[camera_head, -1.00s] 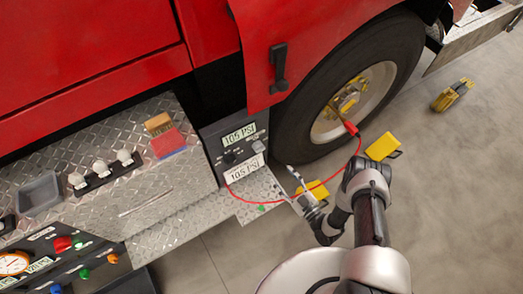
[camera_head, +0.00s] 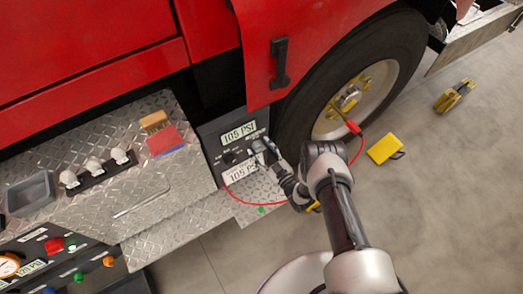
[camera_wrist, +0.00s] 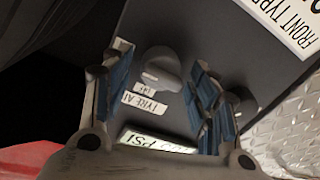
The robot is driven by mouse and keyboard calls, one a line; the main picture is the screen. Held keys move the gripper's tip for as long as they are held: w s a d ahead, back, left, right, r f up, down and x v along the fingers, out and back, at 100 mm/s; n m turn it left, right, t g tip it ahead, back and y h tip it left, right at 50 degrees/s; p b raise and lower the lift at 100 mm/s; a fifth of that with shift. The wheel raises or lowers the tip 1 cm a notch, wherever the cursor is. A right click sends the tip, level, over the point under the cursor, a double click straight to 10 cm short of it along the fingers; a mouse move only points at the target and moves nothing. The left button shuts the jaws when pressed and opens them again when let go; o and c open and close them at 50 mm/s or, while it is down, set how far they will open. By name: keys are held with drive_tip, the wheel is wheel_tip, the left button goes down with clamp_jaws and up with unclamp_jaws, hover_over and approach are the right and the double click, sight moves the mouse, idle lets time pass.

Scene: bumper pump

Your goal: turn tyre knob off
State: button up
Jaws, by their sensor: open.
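The tyre knob (camera_wrist: 161,67) is a grey round knob on the dark pump panel (camera_head: 212,146), beside a white label that partly reads "TYRE AI". In the wrist view my gripper (camera_wrist: 158,78) is open, with one blue-padded finger on each side of the knob; I cannot tell whether either touches it. In the head view my gripper (camera_head: 264,152) is at the right part of the panel and largely covers the knob.
A black knob (camera_head: 229,158) sits left on the panel. A red hose runs from below the panel to the wheel (camera_head: 350,100). The red truck body (camera_head: 280,60) overhangs close by. A diamond-plate step (camera_head: 140,215) lies left. Yellow chocks (camera_head: 385,148) stand on the floor.

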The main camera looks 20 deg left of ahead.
drive_tip(key=c, duration=1)
drive_tip(key=shift+n, duration=0.4)
drive_tip(key=n, duration=0.3)
drive_tip(key=shift+r+n, duration=0.1)
drive_tip(key=shift+n, duration=0.3)
drive_tip(key=n, duration=0.4)
drive_tip(key=shift+a+h+p, duration=0.1)
drive_tip(key=shift+h+p, duration=0.2)
drive_tip(key=shift+p, duration=0.05)
drive_tip(key=n, duration=0.4)
drive_tip(key=shift+n, duration=0.3)
drive_tip(key=n, duration=0.3)
drive_tip(key=shift+n+t+h+p, duration=0.3)
drive_tip(key=shift+n+p, duration=0.05)
drive_tip(key=shift+n, duration=0.05)
drive_tip(key=shift+a+n, duration=0.1)
drive_tip(key=shift+n, duration=0.2)
